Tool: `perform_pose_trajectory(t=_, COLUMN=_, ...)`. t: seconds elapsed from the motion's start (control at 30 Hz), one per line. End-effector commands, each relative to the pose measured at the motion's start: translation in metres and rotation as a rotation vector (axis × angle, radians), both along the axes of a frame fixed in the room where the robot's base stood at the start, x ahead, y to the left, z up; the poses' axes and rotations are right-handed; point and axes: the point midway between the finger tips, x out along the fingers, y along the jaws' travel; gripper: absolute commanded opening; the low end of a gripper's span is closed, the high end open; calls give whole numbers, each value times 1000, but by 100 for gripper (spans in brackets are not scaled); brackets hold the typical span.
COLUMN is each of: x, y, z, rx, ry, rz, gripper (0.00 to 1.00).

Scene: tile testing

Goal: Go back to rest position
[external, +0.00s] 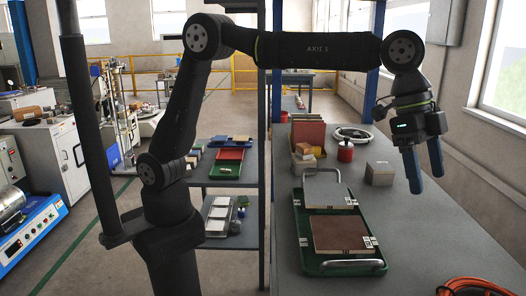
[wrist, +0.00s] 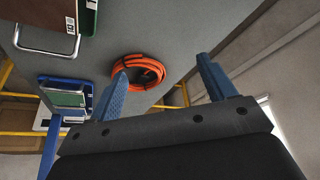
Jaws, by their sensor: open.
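My gripper (external: 425,168) hangs from the end of my arm over the right side of the grey table (external: 420,235), fingers pointing down. Its two blue fingers are apart with nothing between them. They also show in the wrist view (wrist: 160,85), spread wide and empty. A green tray (external: 305,258) lies on the table left of my gripper, clear of it. It holds a grey tile (external: 328,190) and a brown tile (external: 340,233).
An orange coiled cable (external: 480,286) lies at the table's near right and shows in the wrist view (wrist: 148,70). A grey block (external: 380,174), a red container (external: 345,151) and boxes (external: 303,160) stand behind the tray. A shelf (external: 230,180) stands left. The table around the gripper is free.

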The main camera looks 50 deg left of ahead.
Motion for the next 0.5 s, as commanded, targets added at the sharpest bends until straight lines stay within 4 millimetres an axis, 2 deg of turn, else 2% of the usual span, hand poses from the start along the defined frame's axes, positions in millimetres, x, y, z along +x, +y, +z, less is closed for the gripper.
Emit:
perform_pose_trajectory(t=0.2, x=-22, y=-28, z=-3, rx=0, ry=1, rz=-205, gripper=76)
perform_pose_trajectory(t=0.5, x=-51, y=-59, z=-5, rx=0, ry=1, rz=-480, gripper=76)
